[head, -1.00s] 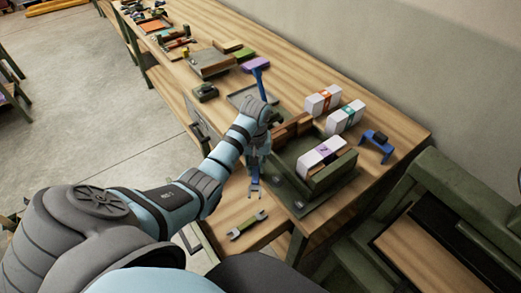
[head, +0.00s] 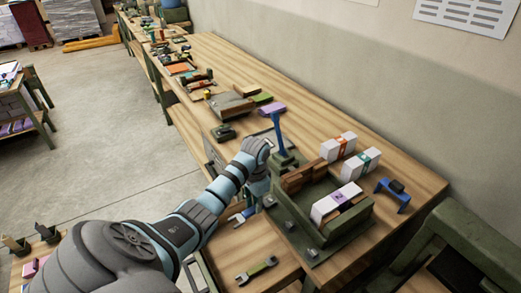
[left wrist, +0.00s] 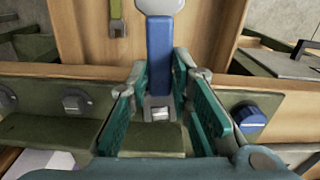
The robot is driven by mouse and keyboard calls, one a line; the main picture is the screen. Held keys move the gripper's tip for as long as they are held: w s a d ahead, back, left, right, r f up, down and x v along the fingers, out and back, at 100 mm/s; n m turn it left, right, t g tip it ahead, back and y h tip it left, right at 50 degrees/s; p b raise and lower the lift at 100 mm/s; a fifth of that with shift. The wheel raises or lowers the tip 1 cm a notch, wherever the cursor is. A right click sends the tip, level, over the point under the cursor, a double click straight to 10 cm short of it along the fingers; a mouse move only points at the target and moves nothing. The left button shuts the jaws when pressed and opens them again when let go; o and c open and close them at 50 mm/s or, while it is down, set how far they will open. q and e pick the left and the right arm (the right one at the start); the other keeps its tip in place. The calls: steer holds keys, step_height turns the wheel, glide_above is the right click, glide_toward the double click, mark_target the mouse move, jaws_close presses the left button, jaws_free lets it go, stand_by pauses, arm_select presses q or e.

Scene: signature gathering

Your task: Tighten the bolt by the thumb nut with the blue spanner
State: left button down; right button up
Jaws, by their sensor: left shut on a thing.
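My left gripper (head: 262,180) is shut on the blue spanner (left wrist: 159,55), with the blue handle between its teal fingers in the left wrist view. One grey end of the spanner shows below my gripper in the head view (head: 238,217). Its other grey jaw is at a bolt (left wrist: 160,114) on the green fixture (left wrist: 40,127); I cannot tell if it is fully seated. The blue thumb nut (left wrist: 248,115) is just right of that bolt in the left wrist view. In the head view my gripper hides this area. My right gripper is not in view.
A green-handled spanner (head: 257,270) lies on the wood. Other bolts (head: 289,225) line the fixture's front. A blue upright lever (head: 277,132) stands behind my gripper.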

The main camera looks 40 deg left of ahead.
arm_select(q)
steer(key=shift+w+a+m, duration=0.1)
steer(key=shift+a+m, duration=0.1)
steer(key=shift+m, duration=0.3)
steer(key=shift+r, duration=0.1)
steer(key=shift+r, duration=2.25)
